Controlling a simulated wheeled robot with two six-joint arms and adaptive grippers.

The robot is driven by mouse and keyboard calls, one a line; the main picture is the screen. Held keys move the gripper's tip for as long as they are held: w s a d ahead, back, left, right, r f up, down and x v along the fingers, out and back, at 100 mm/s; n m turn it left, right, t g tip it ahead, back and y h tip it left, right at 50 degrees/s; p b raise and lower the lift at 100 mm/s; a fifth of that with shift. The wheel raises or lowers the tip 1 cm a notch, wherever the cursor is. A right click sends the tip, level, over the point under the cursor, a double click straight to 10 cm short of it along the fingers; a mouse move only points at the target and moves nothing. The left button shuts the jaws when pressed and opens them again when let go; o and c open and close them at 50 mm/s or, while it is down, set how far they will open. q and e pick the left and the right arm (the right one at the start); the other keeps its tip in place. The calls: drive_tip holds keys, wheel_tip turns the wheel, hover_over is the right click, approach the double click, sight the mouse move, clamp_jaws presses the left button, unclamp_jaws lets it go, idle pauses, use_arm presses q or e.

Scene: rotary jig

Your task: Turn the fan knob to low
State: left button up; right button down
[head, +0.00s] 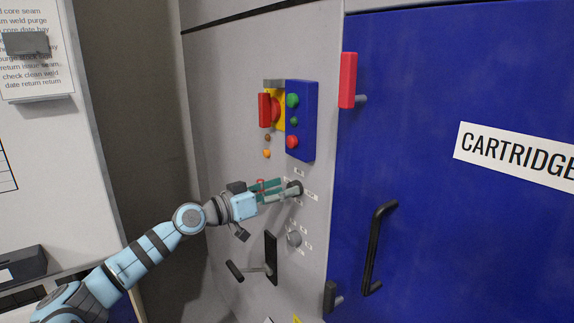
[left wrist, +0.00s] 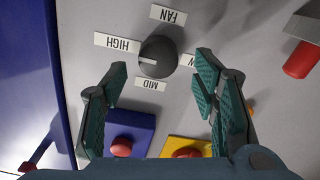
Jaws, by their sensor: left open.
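The fan knob (left wrist: 158,57) is a round dark knob on the grey panel, seen upside down in the left wrist view. Its white pointer mark faces the HIGH label (left wrist: 117,43). The FAN label (left wrist: 168,15) and MID label (left wrist: 150,83) show around it. The LOW label (left wrist: 190,60) is mostly hidden by a finger; only its end shows. My left gripper (left wrist: 163,70) is open, with one green-padded finger on each side of the knob and gaps to it. In the head view, the gripper (head: 286,189) reaches the dark knob (head: 296,186), partly covering it.
A blue box (head: 308,125) with green and red buttons and a red switch handle (head: 264,110) sit above the knob. A second, grey knob (head: 294,239) and a black lever (head: 270,257) are below. A blue door (head: 450,230) with a black handle (head: 374,250) stands right.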

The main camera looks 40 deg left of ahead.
use_arm(q)
drive_tip(key=shift+p+x, duration=0.3)
drive_tip(key=shift+x, duration=0.8)
drive_tip(key=shift+s+d+f, duration=0.15)
drive_tip(key=shift+f, duration=0.05)
drive_tip(key=c, duration=1.2)
drive_tip(key=shift+o, duration=0.2)
